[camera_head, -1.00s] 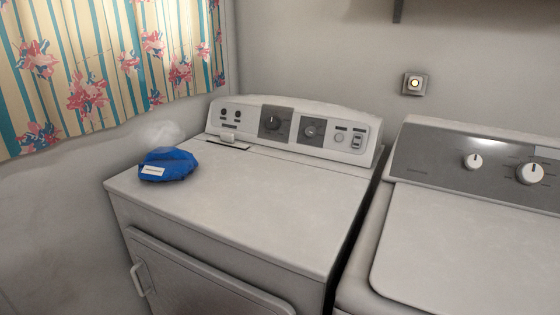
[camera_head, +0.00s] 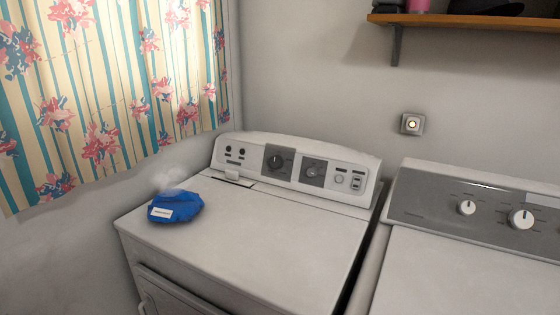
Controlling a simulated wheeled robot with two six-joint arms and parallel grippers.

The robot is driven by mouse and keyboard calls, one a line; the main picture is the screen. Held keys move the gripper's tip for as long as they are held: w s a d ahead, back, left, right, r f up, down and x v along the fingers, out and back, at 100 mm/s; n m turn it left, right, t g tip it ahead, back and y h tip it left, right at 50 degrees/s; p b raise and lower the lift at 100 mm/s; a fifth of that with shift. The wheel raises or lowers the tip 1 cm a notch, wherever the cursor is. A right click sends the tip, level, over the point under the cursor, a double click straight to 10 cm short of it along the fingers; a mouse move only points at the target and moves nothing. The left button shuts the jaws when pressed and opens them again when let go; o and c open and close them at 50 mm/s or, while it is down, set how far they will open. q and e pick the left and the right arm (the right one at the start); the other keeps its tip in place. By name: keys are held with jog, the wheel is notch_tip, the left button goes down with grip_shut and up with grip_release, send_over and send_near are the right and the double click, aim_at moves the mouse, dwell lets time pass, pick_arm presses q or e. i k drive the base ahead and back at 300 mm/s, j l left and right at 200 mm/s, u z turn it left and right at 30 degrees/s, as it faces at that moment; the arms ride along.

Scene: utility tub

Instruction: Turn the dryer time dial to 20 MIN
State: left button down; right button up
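The white dryer (camera_head: 262,232) stands in the middle, with a raised control panel (camera_head: 231,153) along its back. The panel carries two dark dials on grey squares, a left dial (camera_head: 275,161) and a right dial (camera_head: 313,171). Their markings are too small to read, so I cannot tell which is the time dial or where either points. Neither of my grippers shows in the view.
A blue bag (camera_head: 176,207) with a white label lies on the dryer top at the left back. A washer (camera_head: 477,262) with white knobs stands close on the right. A floral curtain (camera_head: 120,80) hangs at left. A wooden shelf (camera_head: 480,21) is at the upper right.

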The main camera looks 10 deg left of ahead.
aim_at(278, 162)
jog(key=i+j+z, duration=0.1)
jog(key=j+z, duration=0.2)
jog(key=z, duration=0.15)
jog(key=i+j+z, duration=0.1)
jog(key=j+z, duration=0.75)
jog(key=l, duration=0.1)
